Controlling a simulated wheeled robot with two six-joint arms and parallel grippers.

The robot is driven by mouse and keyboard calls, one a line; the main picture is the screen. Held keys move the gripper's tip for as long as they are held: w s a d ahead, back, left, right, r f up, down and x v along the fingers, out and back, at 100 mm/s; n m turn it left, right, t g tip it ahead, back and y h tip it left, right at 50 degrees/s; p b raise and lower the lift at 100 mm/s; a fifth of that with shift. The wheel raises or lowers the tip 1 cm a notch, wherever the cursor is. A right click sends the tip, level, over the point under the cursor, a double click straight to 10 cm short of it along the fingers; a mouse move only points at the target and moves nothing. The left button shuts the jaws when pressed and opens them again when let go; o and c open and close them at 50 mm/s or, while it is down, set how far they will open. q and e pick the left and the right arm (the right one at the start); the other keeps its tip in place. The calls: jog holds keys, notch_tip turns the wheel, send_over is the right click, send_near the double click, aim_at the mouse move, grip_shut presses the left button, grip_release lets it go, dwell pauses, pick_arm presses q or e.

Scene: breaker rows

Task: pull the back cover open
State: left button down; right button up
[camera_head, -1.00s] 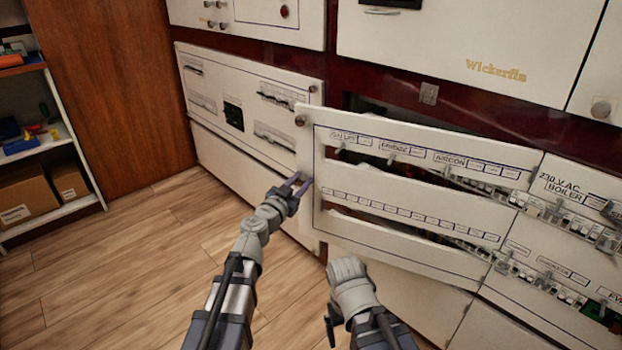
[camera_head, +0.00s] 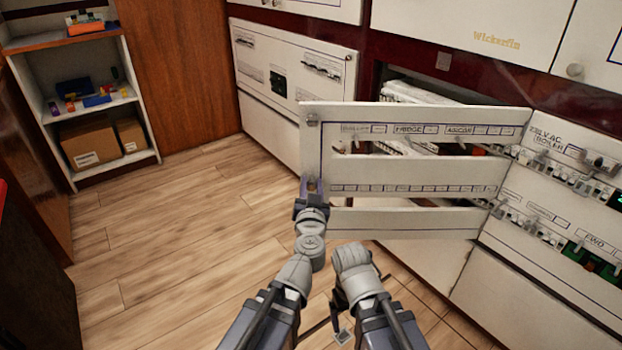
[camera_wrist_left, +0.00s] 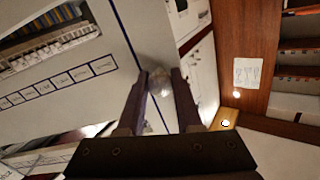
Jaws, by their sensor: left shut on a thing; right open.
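The back cover (camera_head: 420,172) is a white slotted panel with a blue outline and label rows. It stands swung out from the cabinet, its left edge well clear and its right side near the breaker rows. My left gripper (camera_head: 311,187) is at the cover's lower left edge. In the left wrist view, its fingers (camera_wrist_left: 158,92) are shut on a round metallic knob (camera_wrist_left: 157,80) at the edge of the cover (camera_wrist_left: 90,85). An upper knob (camera_head: 312,119) is free. My right gripper (camera_head: 338,328) is open and empty, low in front of the cabinet.
Breaker rows (camera_head: 540,222) run along the panel at the right. Behind the cover is a dark cabinet opening (camera_head: 440,94). Another white panel (camera_head: 292,62) stands closed at the back. A shelf with boxes (camera_head: 90,145) is at the far left. The wooden floor (camera_head: 190,230) between is clear.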

aim_at(312, 145)
pick_arm(q)
jog(key=shift+s, duration=0.5)
jog(key=c, duration=0.6)
grip_release()
jog(key=shift+r, duration=0.15)
notch_tip(312, 145, up, 10)
jog(key=p, duration=1)
